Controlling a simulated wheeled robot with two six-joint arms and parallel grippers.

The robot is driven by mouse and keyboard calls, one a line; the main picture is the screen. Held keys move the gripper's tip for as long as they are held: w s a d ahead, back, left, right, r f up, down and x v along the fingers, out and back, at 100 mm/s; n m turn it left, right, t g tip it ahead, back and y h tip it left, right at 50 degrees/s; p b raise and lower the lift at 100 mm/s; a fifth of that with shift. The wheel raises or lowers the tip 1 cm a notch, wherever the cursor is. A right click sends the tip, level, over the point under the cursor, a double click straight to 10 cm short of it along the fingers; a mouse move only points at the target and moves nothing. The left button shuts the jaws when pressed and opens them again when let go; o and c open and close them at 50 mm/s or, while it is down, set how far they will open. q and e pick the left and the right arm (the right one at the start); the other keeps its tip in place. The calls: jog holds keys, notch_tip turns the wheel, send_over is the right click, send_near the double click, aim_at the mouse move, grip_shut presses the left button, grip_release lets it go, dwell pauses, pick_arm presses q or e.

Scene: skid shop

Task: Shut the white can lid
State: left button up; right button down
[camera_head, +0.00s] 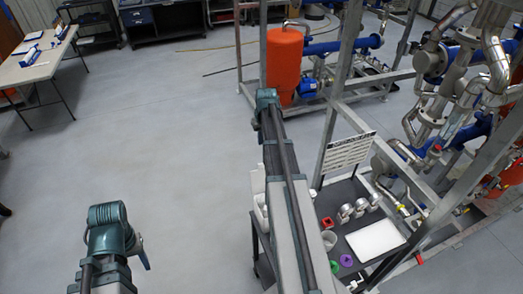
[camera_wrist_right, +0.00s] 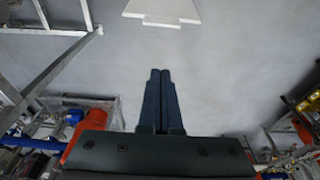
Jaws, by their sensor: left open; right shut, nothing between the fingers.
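The white can lid cannot be told for sure.
Open floor (camera_head: 170,140) lies to the left.

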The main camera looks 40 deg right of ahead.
notch_tip(320, 180, down, 10)
jog(key=w+f+b, duration=0.1)
jog(key=w+b, duration=0.1)
jog(key=b, duration=0.8)
jog(key=s, duration=0.1)
jog(key=s+r, duration=0.1)
jog(key=s+p, duration=0.1)
jog(key=s, duration=0.1)
jog(key=shift+a+r, duration=0.35)
jog(key=shift+r, duration=0.05)
jog(key=shift+s, duration=0.1)
